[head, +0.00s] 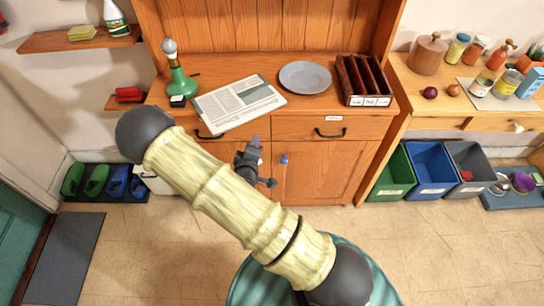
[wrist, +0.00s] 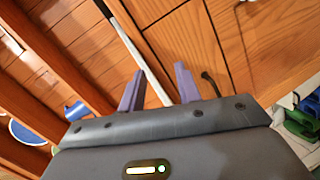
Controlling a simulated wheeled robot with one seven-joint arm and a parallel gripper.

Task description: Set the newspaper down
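The newspaper (head: 238,103), a flat printed sheet with a green block, lies on the wooden hutch counter (head: 212,82). Its near corner reaches the counter's front edge. My gripper (head: 254,141) is below and right of that corner, in front of the drawers. In the wrist view its two purple fingers (wrist: 159,88) stand apart with nothing visibly clamped. A thin pale strip (wrist: 142,52) runs behind and between them; I cannot tell whether it is the newspaper's edge.
Drawer handles (head: 330,133) stick out in front. Coloured bins (head: 432,170) stand at right.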

